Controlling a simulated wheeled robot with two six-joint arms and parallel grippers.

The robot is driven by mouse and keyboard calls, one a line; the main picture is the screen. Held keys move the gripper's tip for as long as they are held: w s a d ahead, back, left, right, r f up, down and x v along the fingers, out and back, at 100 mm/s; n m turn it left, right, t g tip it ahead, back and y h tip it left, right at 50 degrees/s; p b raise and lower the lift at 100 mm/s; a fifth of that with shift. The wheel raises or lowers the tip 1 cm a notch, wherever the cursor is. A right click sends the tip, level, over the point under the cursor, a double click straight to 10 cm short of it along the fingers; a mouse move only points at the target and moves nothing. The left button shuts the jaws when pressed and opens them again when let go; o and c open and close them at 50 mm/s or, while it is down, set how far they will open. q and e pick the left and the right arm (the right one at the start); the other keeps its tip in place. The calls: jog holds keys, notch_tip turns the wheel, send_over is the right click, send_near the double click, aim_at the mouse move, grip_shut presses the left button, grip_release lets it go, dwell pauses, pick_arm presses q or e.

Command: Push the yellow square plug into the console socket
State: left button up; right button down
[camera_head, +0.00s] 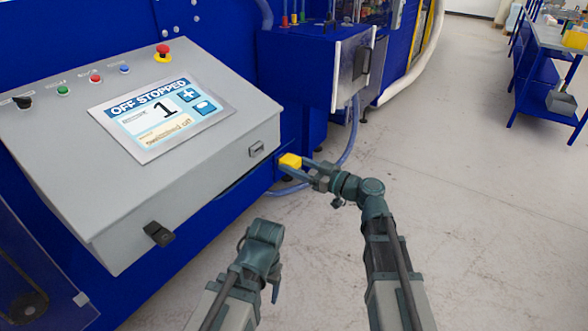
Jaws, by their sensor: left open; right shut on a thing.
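The yellow square plug (290,160) is held at the fingertips of my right gripper (297,167), which is shut on it. The plug is in the air just right of the grey console (200,186), close to its front face and apart from the socket. The console socket (257,149) is a small grey-framed rectangular opening near the right end of that face. My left gripper (275,288) is low in front of the console, empty and pointing down; its fingers are largely hidden by its own arm.
The console's sloped top has a lit screen (161,109), a red emergency button (163,53) and several small knobs. A black latch (158,234) sticks out of its front. The floor (480,200) to the right is clear.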

jog(key=shift+w+a, duration=0.1)
jog(key=shift+a, duration=0.1)
jog(key=shift+x, duration=2.95)
jog(key=shift+x, duration=1)
jog(key=shift+c, duration=0.9)
grip_release()
jog(key=shift+w, duration=0.1)
jog(key=shift+d, duration=0.15)
jog(key=shift+v, duration=2.9)
jog(key=v, duration=1.3)
jog(key=shift+s+d, duration=0.25)
jog(key=shift+s, duration=0.1)
